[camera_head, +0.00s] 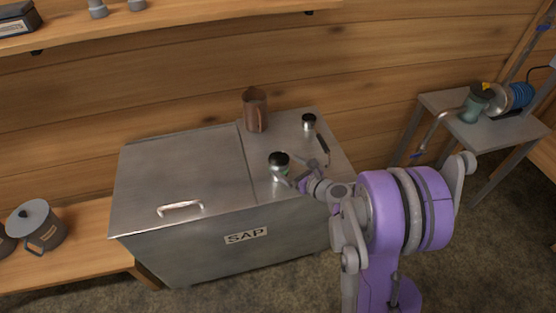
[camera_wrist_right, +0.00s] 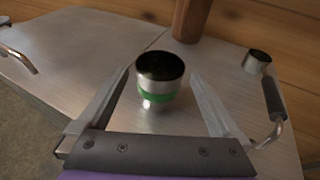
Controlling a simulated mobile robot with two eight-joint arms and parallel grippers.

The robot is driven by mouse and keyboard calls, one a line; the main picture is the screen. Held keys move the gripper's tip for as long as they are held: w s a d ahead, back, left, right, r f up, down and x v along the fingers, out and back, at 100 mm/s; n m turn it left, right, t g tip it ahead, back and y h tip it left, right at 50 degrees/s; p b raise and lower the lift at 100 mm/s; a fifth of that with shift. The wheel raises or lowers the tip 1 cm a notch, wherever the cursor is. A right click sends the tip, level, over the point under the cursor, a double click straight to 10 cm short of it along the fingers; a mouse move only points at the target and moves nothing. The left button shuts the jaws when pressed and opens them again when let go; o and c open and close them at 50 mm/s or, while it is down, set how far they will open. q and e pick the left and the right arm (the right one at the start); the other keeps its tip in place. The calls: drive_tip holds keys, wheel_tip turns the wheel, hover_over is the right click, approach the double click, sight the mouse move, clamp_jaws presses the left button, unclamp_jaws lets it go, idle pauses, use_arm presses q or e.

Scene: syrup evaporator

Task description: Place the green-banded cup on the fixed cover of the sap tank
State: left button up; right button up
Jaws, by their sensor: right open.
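The green-banded cup (camera_head: 280,165) is a small metal cup with a dark inside. It stands upright on the fixed cover (camera_head: 261,146), the right part of the top of the metal sap tank (camera_head: 180,247) marked SAP. In the right wrist view the cup (camera_wrist_right: 160,80) shows its green band and sits between the fingers of my right gripper (camera_wrist_right: 160,100). The fingers are open, with a gap on each side of the cup. In the head view my right gripper (camera_head: 302,179) is at the cup's right side. My left gripper is not in view.
A handle (camera_head: 322,148) lies near the right edge. The hinged lid (camera_head: 180,170) is closed. A side table (camera_head: 490,130) stands at right.

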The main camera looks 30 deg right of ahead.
drive_tip(key=s+a+r+n+g+y, duration=0.15)
drive_tip(key=s+a+n+g, duration=0.45)
drive_tip(key=s+a+n, duration=0.9)
drive_tip(key=s+n+g+h, duration=0.3)
drive_tip(key=s+n, duration=0.6)
drive_tip(key=n, duration=1)
drive_tip(key=shift+s+d+r+h, duration=0.15)
drive_tip(key=shift+s+d+h, duration=0.2)
drive_tip(key=shift+s, duration=0.05)
